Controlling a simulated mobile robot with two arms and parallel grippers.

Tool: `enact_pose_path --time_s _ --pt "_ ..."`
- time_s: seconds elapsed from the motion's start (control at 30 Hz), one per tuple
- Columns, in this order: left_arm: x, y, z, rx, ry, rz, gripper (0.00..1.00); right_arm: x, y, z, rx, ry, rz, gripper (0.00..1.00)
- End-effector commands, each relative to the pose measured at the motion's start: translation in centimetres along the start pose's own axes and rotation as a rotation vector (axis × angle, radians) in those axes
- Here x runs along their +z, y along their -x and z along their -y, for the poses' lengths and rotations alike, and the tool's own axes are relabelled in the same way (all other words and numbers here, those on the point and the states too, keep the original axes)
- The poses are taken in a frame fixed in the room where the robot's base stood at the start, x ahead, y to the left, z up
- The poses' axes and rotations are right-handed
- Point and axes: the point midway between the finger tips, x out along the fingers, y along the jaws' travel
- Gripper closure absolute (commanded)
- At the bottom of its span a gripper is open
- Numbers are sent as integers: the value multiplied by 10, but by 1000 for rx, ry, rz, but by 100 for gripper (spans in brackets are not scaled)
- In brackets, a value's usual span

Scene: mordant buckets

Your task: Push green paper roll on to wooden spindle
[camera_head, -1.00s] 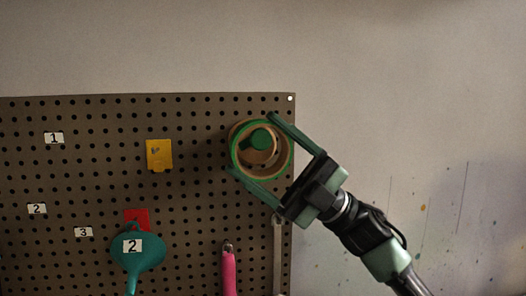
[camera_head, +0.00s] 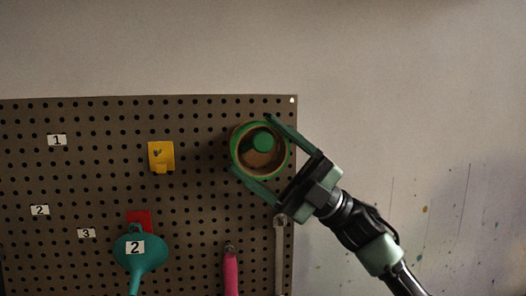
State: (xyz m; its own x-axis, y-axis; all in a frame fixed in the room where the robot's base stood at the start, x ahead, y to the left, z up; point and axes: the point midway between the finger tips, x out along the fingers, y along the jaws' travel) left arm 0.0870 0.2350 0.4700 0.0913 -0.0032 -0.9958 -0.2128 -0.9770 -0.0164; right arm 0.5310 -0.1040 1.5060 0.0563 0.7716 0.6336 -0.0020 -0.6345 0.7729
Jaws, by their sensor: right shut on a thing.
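The green paper roll (camera_head: 236,161) shows as a green-edged ring with a tan inner wall, near the upper right corner of the pegboard. The wooden spindle (camera_head: 262,158) shows inside the ring's opening, with a round green end (camera_head: 262,141). The ring surrounds the spindle in this view; how deep it sits on it, I cannot tell. My right gripper (camera_head: 251,143) comes from the lower right and is shut on the roll, one finger along its upper right side and one along its lower left. My left gripper is not in view.
The brown pegboard (camera_head: 100,185) carries a yellow hook (camera_head: 161,156), a teal funnel (camera_head: 140,256) in front of a red piece (camera_head: 140,217), a pink-handled tool (camera_head: 231,272) and a grey wrench (camera_head: 279,255) just below my gripper. Bare wall lies to the right.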

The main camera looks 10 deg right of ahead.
Motion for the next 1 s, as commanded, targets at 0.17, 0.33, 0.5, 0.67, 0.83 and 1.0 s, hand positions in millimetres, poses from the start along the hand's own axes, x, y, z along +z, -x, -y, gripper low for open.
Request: enact_pose_path --time_s 0.17,0.33,0.5,0.67,0.83,1.0 --pt "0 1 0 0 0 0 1 4 -1 -1 0 1 -2 65" --pt "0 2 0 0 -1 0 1 9 -1 -1 0 2 0 65" --pt "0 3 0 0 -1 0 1 13 -1 -1 0 2 0 65" --pt "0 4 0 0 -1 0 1 17 -1 -1 0 1 -1 65" --pt "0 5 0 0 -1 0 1 21 -2 0 1 1 0 65" --pt "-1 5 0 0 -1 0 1 25 -2 -1 0 1 -1 65"
